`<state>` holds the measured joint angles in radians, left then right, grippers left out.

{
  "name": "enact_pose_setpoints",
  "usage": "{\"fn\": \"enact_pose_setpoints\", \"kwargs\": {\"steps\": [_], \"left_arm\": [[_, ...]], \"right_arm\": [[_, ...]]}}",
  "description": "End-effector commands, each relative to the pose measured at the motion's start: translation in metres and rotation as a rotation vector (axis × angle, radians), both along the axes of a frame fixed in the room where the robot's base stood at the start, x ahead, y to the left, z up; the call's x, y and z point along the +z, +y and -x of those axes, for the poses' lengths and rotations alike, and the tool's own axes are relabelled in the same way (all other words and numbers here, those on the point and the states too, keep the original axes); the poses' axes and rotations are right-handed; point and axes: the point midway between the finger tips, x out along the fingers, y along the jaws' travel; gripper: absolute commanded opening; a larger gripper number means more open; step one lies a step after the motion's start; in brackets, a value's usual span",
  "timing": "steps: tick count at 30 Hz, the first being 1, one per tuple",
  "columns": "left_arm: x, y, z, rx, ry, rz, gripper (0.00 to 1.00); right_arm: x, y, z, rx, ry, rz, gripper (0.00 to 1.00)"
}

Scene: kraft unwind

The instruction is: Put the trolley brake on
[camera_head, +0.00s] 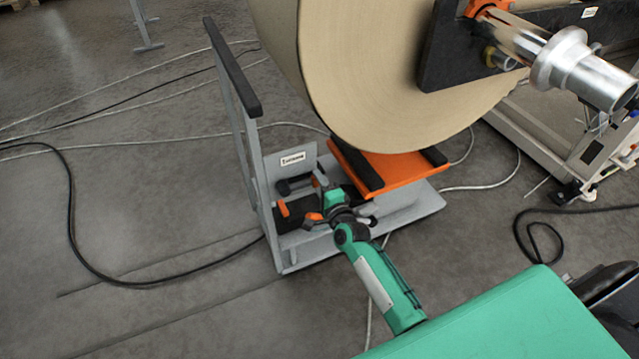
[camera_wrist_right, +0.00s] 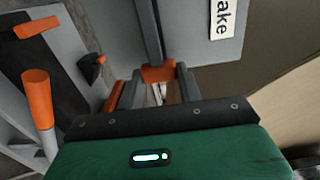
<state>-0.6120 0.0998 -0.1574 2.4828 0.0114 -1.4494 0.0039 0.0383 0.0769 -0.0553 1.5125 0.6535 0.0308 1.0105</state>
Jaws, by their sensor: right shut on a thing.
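The grey trolley (camera_head: 408,212) stands on the floor with its upright push handle (camera_head: 232,66) at the left. In the head view, my right gripper (camera_head: 318,183) reaches down in front of its labelled panel (camera_head: 290,168). In the right wrist view, my right gripper (camera_wrist_right: 158,88) is shut on the orange end of a dark lever (camera_wrist_right: 158,72) that runs along the panel. Part of the label (camera_wrist_right: 222,18) shows there, reading "ake". The fingers hide part of the lever's end. My left gripper is not in view.
The trolley's orange platform (camera_head: 400,170) is under a large brown paper roll (camera_head: 345,90). Other orange-ended controls, one thick upright handle (camera_wrist_right: 38,95) among them, are close to the left of the gripper. Cables (camera_head: 75,210) lie on the floor at the left.

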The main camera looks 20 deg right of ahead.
Motion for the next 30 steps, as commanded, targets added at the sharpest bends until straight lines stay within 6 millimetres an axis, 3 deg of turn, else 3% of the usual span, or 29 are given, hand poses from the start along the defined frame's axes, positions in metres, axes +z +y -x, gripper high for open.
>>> {"fn": "enact_pose_setpoints", "kwargs": {"steps": [5, 6, 9, 20, 26, 30], "left_arm": [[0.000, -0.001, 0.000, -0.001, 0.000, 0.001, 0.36], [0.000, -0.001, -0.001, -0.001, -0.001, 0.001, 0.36], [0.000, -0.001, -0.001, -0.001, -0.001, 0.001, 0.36], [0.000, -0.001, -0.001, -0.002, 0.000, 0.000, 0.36], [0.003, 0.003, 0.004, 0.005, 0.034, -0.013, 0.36], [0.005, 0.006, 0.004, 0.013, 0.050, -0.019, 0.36]], "right_arm": [[-0.003, 0.000, 0.001, 0.000, 0.005, -0.005, 0.00], [-0.003, 0.000, 0.001, 0.000, 0.005, -0.005, 0.40], [-0.002, 0.000, 0.001, 0.000, 0.005, -0.004, 0.58], [-0.002, 0.000, 0.004, 0.000, 0.003, -0.002, 0.58], [-0.001, -0.001, 0.029, 0.000, 0.004, -0.001, 0.58], [-0.001, -0.002, 0.056, 0.000, 0.004, -0.001, 0.58]]}}
